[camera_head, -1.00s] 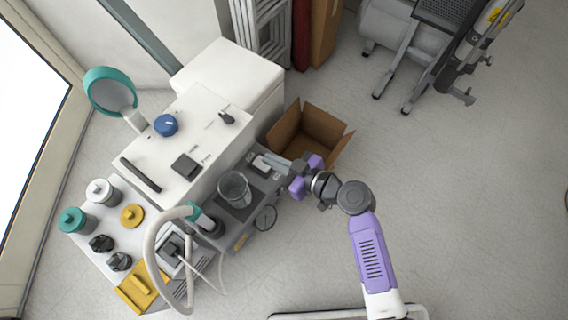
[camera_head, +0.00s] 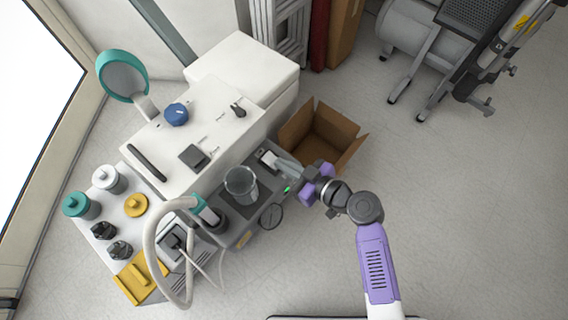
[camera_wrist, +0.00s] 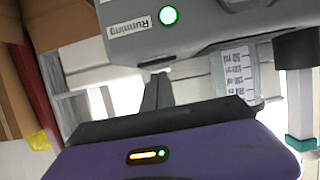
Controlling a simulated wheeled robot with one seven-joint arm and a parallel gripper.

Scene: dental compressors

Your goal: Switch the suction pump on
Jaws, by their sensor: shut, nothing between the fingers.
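The suction pump is a grey unit (camera_head: 240,222) with a clear jar (camera_head: 241,186) on top and a round gauge (camera_head: 271,216) on its front side. A green light (camera_head: 287,189) glows on it. In the wrist view the green light (camera_wrist: 168,15) is lit beside a "Running" label (camera_wrist: 130,27). A small light-coloured switch plate (camera_head: 265,155) is at the pump's far end. My gripper (camera_head: 279,163) is shut and empty, its fingertips at that plate; I cannot tell if they touch it. In the wrist view the shut fingers (camera_wrist: 157,80) partly pass behind the pump's edge.
An open cardboard box (camera_head: 322,135) stands on the floor just behind my gripper. A white cabinet (camera_head: 200,130) with a blue knob is left of the pump. A white hose (camera_head: 150,245) loops in front.

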